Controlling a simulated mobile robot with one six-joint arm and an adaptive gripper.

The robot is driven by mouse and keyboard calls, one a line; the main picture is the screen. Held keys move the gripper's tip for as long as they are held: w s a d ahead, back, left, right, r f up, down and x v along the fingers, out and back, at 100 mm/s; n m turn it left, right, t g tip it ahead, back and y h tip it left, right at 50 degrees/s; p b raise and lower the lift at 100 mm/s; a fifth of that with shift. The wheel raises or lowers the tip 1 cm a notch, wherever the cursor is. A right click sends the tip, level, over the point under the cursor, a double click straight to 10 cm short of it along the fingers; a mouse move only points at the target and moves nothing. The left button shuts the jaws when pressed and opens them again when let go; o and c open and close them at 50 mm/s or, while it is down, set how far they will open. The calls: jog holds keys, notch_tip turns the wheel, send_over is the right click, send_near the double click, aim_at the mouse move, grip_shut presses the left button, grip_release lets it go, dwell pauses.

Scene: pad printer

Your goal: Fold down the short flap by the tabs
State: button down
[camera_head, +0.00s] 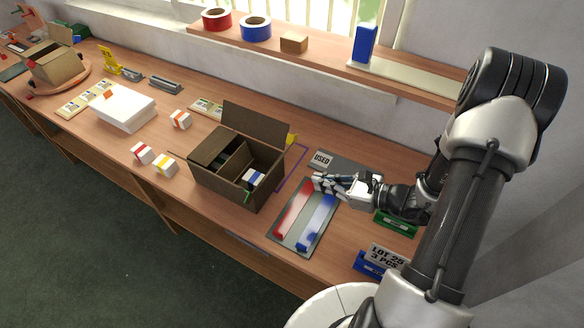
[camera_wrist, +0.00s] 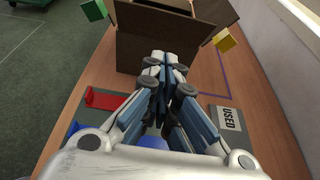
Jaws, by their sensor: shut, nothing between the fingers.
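A dark brown open carton (camera_head: 225,186) stands on the bench, its near end also in the wrist view (camera_wrist: 127,55). A green tab (camera_head: 247,197) and a yellow tab (camera_head: 292,138) show at the corners of its right end. Both tabs flank that end in the wrist view, green (camera_wrist: 95,9) left and yellow (camera_wrist: 224,40) right. The short flap's exact angle at this end is unclear. The left end looks covered by a flap (camera_head: 208,145); a long flap (camera_head: 256,124) stands up at the back. My gripper (camera_head: 318,183) is shut and empty, right of the carton, apart from it.
A grey tray (camera_head: 283,245) with red and blue strips lies below my gripper. Small white boxes (camera_head: 165,165) and a paper stack (camera_head: 124,107) lie left of the carton.

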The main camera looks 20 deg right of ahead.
jog(key=w+a+b, duration=0.1)
jog(key=w+a, duration=0.5)
jog(key=shift+w+a, duration=0.3)
jog(key=shift+w, duration=0.1)
